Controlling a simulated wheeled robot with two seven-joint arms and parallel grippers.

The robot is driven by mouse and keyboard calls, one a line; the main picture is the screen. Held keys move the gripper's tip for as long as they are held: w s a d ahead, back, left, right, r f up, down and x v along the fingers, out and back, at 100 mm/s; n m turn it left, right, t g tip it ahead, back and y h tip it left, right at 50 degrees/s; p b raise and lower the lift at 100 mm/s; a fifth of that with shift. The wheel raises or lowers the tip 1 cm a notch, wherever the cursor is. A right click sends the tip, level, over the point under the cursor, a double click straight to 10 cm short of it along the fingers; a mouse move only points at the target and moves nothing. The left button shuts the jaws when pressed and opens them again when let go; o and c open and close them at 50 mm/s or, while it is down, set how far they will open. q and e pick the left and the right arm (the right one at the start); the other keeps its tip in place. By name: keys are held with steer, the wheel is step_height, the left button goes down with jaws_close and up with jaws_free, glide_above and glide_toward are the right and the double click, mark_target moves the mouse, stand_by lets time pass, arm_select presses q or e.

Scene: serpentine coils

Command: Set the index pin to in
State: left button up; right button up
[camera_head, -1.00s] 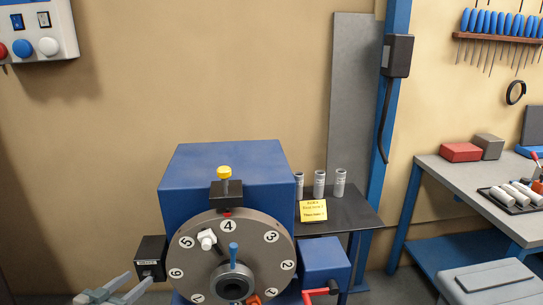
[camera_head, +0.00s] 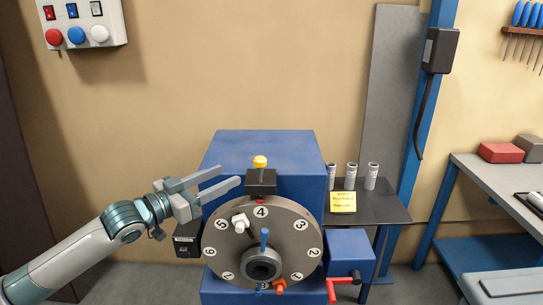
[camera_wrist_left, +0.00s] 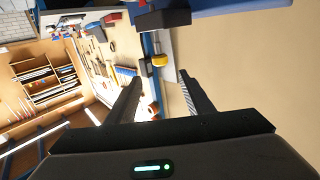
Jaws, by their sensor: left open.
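The index pin shows as a yellow knob (camera_head: 260,161) standing on a black block (camera_head: 262,183) at the top of the grey numbered dial (camera_head: 288,227). A small red mark shows under the block, just above number 4. My left gripper (camera_head: 230,176) is open and empty, left of the knob, with its fingers pointing right toward it. In the left wrist view the yellow knob (camera_wrist_left: 160,60) lies just past the fingertips, in the gap between them. I cannot tell the pin's exact depth. My right gripper is not in view.
The dial sits on a blue housing (camera_head: 270,150). It carries a white knob (camera_head: 240,222), a blue handle (camera_head: 264,238) and an orange piece (camera_head: 280,287). A red crank (camera_head: 345,282) is at lower right. Several grey cylinders stand on a dark shelf (camera_head: 385,212) with a yellow note (camera_head: 342,201).

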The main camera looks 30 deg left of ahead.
arm_select(q)
steer(key=shift+w, duration=0.1)
steer(key=p, duration=0.2)
glide_toward(265, 158)
steer(key=shift+w+a+f, duration=0.15)
steer(key=shift+w+a, duration=0.05)
steer(key=shift+w, duration=0.65)
steer(key=p+x, duration=0.4)
steer(key=x, duration=0.7)
steer(key=shift+w+f, duration=0.1)
steer(key=shift+f, duration=0.05)
